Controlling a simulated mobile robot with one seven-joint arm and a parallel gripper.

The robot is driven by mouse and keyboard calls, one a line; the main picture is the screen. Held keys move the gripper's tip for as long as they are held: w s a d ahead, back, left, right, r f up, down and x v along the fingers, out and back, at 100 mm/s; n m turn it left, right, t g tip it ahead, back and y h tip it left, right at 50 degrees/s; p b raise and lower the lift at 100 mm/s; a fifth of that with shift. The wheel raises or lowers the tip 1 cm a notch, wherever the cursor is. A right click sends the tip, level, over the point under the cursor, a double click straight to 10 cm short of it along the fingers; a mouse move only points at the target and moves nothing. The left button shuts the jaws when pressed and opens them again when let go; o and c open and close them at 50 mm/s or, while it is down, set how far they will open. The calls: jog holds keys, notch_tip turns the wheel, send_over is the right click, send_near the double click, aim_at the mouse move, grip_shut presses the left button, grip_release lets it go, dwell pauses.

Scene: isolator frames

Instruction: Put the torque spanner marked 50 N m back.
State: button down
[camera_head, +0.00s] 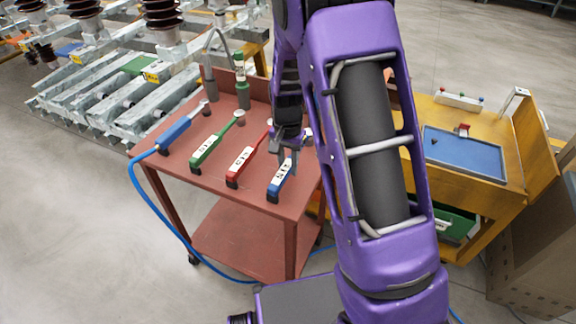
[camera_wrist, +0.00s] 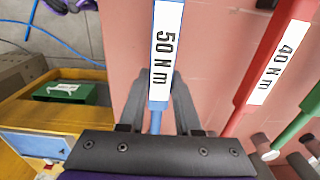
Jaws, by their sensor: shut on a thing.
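The blue torque spanner, its white label reading 50 N m in the wrist view (camera_wrist: 165,50), lies at the right end of a row on the red cart (camera_head: 215,200). It also shows in the head view (camera_head: 281,182). My gripper (camera_wrist: 158,85) is shut on it, one finger on each side, near where the handle meets the thin shaft. In the head view my gripper (camera_head: 288,150) is over the cart, partly hidden by my arm. The spanner lines up with its neighbours; I cannot tell whether it rests on the cart or is slightly raised. Its far end is hidden.
Beside it lie a red spanner marked 40 N m (camera_wrist: 275,65) and a green spanner (camera_head: 212,145). A blue tool with a hose (camera_head: 178,130) is at the cart's left. A yellow bench (camera_head: 500,195) with a blue tray (camera_head: 465,150) stands at right.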

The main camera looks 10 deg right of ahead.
jog(key=shift+f, duration=0.15)
jog(key=c, duration=0.6)
grip_release()
notch_tip(320, 180, up, 12)
jog(key=p, duration=0.1)
jog(key=shift+p, duration=0.4)
jog(key=shift+s, duration=0.1)
